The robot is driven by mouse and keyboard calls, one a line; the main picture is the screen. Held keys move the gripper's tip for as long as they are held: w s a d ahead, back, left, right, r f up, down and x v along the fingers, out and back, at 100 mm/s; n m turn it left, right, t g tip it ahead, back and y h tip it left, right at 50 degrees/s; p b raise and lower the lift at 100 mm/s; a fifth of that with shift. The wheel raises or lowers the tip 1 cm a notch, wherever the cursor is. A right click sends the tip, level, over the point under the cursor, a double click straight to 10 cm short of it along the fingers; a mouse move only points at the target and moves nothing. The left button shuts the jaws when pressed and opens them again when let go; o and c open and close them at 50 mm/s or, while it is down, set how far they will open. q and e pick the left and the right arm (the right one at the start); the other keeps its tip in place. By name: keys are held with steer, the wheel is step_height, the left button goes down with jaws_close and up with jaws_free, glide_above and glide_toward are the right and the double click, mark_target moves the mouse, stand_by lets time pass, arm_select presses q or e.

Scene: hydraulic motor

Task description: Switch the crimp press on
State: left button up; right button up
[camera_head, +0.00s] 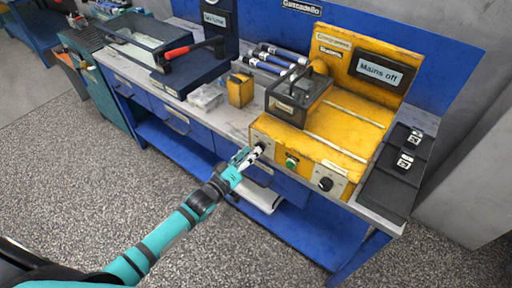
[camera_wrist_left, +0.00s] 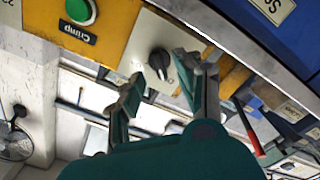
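The yellow crimp press (camera_head: 345,125) stands on the bench, and its dark display (camera_head: 380,69) reads "Mains off". Its front has a black rotary knob (camera_head: 259,148) on a light plate at the left, a green button (camera_head: 292,161) in the middle and another black knob (camera_head: 325,184) at the right. My left gripper (camera_head: 248,155) is at the left knob. In the left wrist view the open fingers (camera_wrist_left: 158,72) point at that knob (camera_wrist_left: 159,60), which shows between the fingertips; I cannot tell whether they touch it. The green button (camera_wrist_left: 80,11) labelled "Crimp" is beside it. My right gripper is not in view.
A dark tray with labelled items (camera_head: 388,180) lies right of the press. The bench's front edge (camera_head: 200,112) runs near my left arm.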

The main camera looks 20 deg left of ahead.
arm_select(q)
steer(key=shift+x, duration=1.5)
jaws_close()
steer(key=shift+s+d+f+m+b, duration=0.1)
steer(key=shift+d+m+b, duration=0.05)
steer(key=shift+m, duration=4.35)
steer(key=shift+s+d+m+b, duration=0.1)
steer(key=shift+d+m+b, duration=0.05)
steer(key=shift+m, duration=4.35)
